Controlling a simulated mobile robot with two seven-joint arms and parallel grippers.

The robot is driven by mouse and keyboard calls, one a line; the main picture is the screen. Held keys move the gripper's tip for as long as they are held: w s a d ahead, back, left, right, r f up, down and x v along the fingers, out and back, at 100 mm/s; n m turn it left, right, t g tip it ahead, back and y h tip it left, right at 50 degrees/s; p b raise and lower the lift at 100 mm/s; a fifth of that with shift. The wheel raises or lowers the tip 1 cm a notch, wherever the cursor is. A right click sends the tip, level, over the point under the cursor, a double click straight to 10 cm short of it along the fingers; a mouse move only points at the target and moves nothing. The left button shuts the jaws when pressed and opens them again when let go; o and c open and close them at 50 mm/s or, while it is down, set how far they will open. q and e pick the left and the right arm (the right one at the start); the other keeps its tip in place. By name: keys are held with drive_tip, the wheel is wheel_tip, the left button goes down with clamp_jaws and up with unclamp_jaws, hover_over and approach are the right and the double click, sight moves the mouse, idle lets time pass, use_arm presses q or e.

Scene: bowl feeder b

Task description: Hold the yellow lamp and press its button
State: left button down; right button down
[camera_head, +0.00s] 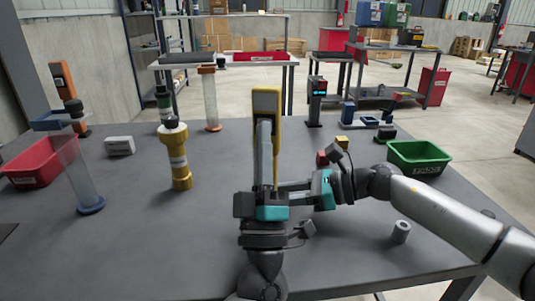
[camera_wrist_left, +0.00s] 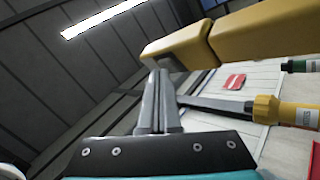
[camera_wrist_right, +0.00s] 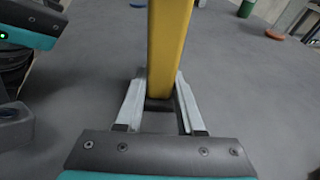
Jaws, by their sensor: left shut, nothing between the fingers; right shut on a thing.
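The yellow lamp (camera_head: 266,97) stands tall at the middle of the table in the head view, partly hidden behind my left gripper. My right gripper (camera_head: 281,187) reaches in from the right and is shut on its lower body. The right wrist view shows the yellow body (camera_wrist_right: 168,45) between the two right fingers (camera_wrist_right: 160,98). My left gripper (camera_head: 265,122) is shut and empty, in front of the lamp. In the left wrist view its fingertips (camera_wrist_left: 158,72) are close to a dark patch at the end of the lamp (camera_wrist_left: 182,46). I cannot tell if they touch, and the button is not clearly visible.
A yellow bottle-like cylinder (camera_head: 178,155) stands to the left. A red bin (camera_head: 36,166), a clear tube with a blue base (camera_head: 83,180) and a white block (camera_head: 120,146) are further left. A green bin (camera_head: 420,168) and grey cylinder (camera_head: 401,232) are right.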

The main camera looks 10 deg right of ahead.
idle(0.3)
use_arm(q)
drive_tip(key=shift+s+a, duration=0.2)
drive_tip(key=shift+s, duration=0.5)
drive_tip(key=shift+s+a, duration=0.3)
drive_tip(key=shift+s, duration=0.65)
drive_tip(key=shift+s+a, duration=0.3)
drive_tip(key=shift+s, duration=0.65)
drive_tip(key=shift+s+a, duration=0.3)
drive_tip(key=shift+s, duration=0.65)
use_arm(e)
drive_tip(key=shift+c, duration=2.2)
unclamp_jaws()
